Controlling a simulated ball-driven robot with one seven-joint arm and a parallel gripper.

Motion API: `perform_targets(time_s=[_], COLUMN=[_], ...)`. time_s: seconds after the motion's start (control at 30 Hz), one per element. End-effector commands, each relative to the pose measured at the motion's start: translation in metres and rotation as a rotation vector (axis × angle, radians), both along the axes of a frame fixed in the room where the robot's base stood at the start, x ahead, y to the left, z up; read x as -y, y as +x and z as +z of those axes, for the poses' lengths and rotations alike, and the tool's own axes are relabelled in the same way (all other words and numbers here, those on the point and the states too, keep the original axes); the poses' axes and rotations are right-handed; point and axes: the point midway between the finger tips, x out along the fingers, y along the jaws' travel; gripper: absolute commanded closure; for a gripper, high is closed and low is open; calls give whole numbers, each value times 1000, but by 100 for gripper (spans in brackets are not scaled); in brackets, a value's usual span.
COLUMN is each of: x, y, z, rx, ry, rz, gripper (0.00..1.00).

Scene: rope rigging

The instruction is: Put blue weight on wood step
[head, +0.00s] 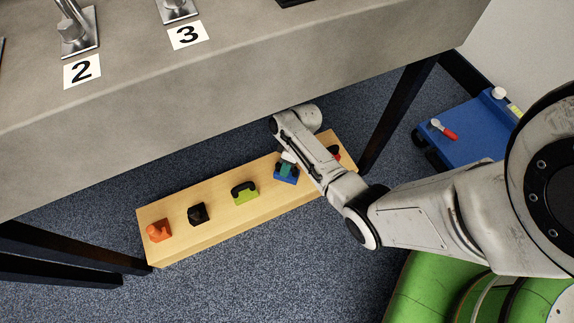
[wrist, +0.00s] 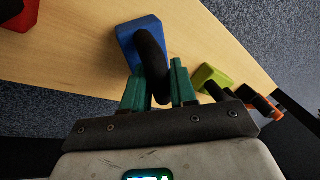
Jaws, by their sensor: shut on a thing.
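The blue weight (head: 285,177) with a dark handle stands on the wood step (head: 218,204), toward its right part. In the wrist view the blue block (wrist: 129,36) appears to rest flat on the pale wood (wrist: 75,50). My gripper (wrist: 158,68) has its green fingers on either side of the dark handle and is shut on it. In the head view the gripper (head: 287,168) reaches down onto the weight, and my arm partly covers the step's right end.
The step also bears an orange weight (head: 159,231), a black weight (head: 198,213), a green weight (head: 244,193) and a partly hidden red one (head: 335,153). A grey table (head: 250,80) with dark legs overhangs the step. A blue cart (head: 465,130) stands at right.

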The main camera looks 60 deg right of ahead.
Motion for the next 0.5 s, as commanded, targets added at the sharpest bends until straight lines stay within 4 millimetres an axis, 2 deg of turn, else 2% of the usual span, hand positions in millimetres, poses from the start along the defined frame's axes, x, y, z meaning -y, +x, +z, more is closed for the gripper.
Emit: perform_targets(time_s=[0.07, 0.1, 0.33, 0.5], x=[1, 0, 0, 0], y=[1, 0, 0, 0], z=[-1, -2, -2, -2], rx=[2, 0, 0, 0], ry=[-2, 0, 0, 0], rz=[0, 0, 0, 0], gripper=[100, 72, 50, 48])
